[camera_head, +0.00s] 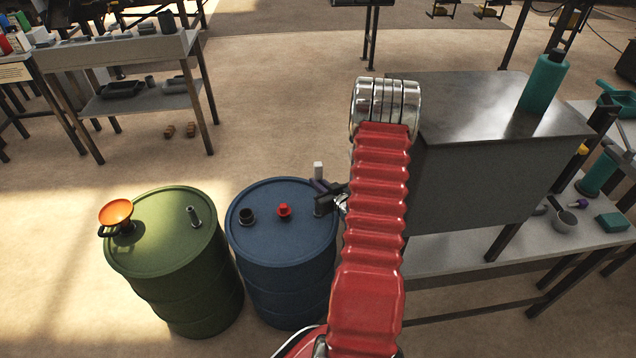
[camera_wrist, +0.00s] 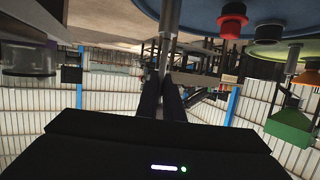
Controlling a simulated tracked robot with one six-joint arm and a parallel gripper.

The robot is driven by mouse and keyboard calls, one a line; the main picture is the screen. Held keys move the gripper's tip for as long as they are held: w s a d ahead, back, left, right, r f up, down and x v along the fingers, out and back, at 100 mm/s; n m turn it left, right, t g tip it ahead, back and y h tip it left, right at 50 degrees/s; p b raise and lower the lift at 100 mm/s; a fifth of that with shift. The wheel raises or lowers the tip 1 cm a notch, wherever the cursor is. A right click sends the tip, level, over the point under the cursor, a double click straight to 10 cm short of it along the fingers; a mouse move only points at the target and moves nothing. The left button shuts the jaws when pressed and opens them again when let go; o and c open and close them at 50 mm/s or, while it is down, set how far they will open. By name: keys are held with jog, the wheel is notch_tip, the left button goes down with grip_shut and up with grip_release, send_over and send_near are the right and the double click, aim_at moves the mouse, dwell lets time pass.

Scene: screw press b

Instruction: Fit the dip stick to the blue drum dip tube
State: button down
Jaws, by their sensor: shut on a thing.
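The blue drum (camera_head: 275,260) stands upright left of my arm, and its rim shows along the top of the wrist view (camera_wrist: 205,20). My gripper (camera_head: 324,194) is over the right side of its lid, shut on the dip stick (camera_head: 318,170). The stick's pale block end stands up above the jaws. In the wrist view, a grey shaft (camera_wrist: 169,22) runs from the fingers (camera_wrist: 164,92) to the drum. The dip tube is at the lid's right side, mostly hidden by my gripper; I cannot tell whether the stick is inside it.
A red cap (camera_head: 284,211) and a black bung (camera_head: 246,216) are on the blue lid. A green drum (camera_head: 185,270) with an orange funnel (camera_head: 116,213) and a metal tube (camera_head: 194,216) stands to the left. A grey bench (camera_head: 500,140) is right of my arm.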

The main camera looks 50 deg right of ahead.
aim_at(320, 168)
jog(key=shift+f, duration=1.25)
jog(key=c, duration=1.8)
grip_release()
jog(key=shift+r, duration=0.1)
jog(key=shift+r, duration=4.9)
